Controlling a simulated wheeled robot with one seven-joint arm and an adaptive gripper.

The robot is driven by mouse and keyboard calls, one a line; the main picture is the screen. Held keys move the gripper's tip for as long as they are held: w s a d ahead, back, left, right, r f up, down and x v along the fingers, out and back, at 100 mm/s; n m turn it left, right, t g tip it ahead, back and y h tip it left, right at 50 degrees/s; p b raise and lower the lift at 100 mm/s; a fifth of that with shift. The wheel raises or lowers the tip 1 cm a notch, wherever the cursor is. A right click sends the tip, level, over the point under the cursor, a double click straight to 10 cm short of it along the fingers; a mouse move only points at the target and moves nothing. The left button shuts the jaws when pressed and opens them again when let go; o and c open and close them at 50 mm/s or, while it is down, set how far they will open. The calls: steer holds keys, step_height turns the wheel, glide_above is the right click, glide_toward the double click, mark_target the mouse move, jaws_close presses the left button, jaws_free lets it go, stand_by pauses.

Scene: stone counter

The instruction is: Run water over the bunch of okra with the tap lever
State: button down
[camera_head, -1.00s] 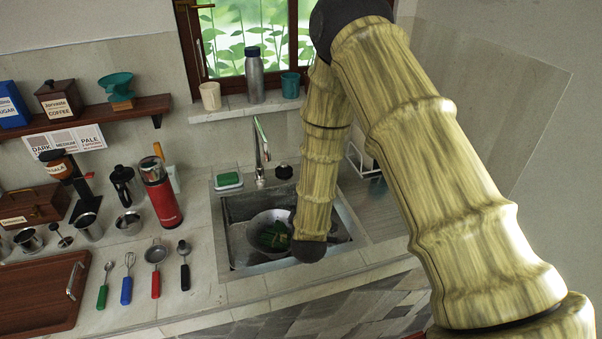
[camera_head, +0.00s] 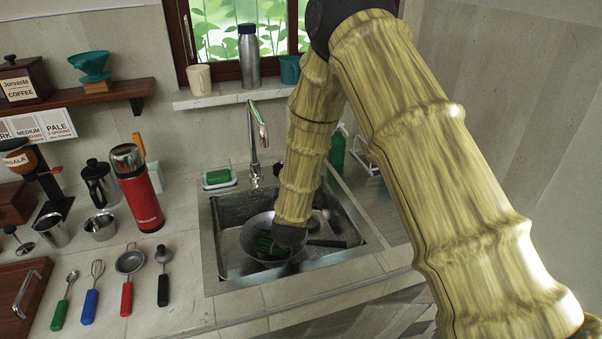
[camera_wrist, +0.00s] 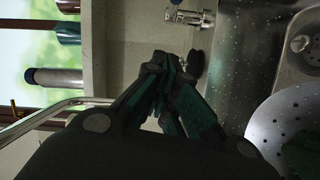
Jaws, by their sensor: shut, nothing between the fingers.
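The bunch of okra (camera_head: 264,247) lies in a perforated metal colander (camera_head: 237,264) in the steel sink (camera_head: 207,262). In the wrist view, part of the colander (camera_wrist: 262,128) and the dark green okra (camera_wrist: 303,155) show at lower right. The chrome tap (camera_head: 254,142) rises behind the sink. No water stream is visible.
A red flask (camera_head: 137,188) and several utensils are on the left counter. A cup (camera_head: 199,80) and a steel bottle (camera_head: 249,57) stand on the sill.

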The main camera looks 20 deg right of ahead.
steer(key=w+d+f+p, duration=0.1)
steer(key=w+d+p, duration=0.3)
steer(key=w+d, duration=0.2)
steer(key=shift+x, duration=1.4)
steer(key=shift+a, duration=0.15)
steer(key=shift+f, duration=0.1)
